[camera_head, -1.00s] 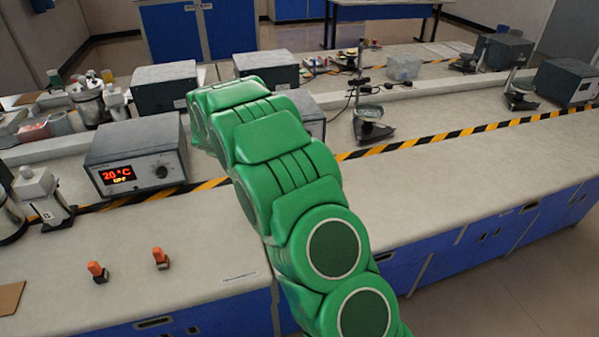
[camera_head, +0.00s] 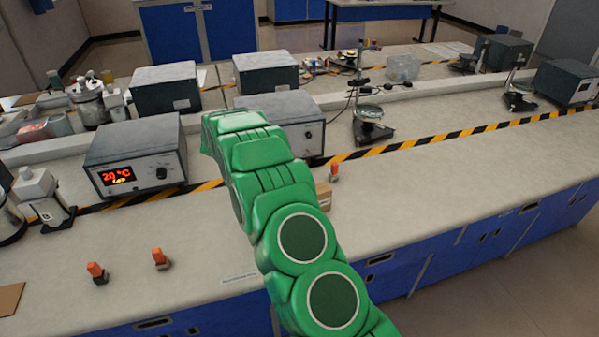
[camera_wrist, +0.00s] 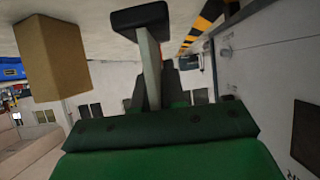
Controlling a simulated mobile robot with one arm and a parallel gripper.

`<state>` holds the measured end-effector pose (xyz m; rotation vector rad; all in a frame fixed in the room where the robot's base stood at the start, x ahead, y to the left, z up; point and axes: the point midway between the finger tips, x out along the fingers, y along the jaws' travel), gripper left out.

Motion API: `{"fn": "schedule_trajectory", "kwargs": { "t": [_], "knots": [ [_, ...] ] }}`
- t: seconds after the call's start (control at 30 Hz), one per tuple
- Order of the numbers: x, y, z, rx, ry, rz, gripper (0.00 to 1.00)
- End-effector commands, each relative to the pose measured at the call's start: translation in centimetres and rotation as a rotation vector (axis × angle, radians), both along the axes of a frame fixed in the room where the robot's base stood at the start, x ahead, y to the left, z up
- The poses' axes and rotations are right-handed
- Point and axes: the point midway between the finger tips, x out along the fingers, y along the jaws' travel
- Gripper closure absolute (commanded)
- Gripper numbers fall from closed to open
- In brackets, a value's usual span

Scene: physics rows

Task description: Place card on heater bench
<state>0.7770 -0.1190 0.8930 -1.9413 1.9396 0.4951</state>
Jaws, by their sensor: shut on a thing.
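My gripper (camera_wrist: 155,70) shows in the wrist view, with dark fingers shut on a thin pale piece (camera_wrist: 151,70) seen nearly edge on. It appears to be the card; its face and outline are not clear. In the head view my green arm hides the gripper and the card. A grey heater unit (camera_head: 137,160) with a red 20 °C display stands left of my arm. A second grey unit (camera_head: 304,134) is partly behind my arm. A grey unit front (camera_wrist: 255,75) fills the right of the wrist view. I cannot tell which surface is the heater bench.
A small brown box (camera_head: 323,195) and an orange-topped item (camera_head: 334,172) stand right of my arm; the box (camera_wrist: 52,58) is at left in the wrist view. Two orange-topped items (camera_head: 97,272) (camera_head: 160,258) stand front left. The counter (camera_head: 420,180) at right is largely clear.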

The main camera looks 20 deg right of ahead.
Motion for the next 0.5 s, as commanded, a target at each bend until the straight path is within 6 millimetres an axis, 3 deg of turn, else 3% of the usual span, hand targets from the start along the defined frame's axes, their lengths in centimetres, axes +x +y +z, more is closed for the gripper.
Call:
{"fn": "schedule_trajectory", "kwargs": {
  "t": [0.27,0.5],
  "knots": [
    [0.7,-0.1,-1.2,-0.001,0.004,0.000,1.00],
    [0.8,-0.2,-3.7,-0.001,0.003,0.001,1.00]
  ]
}}
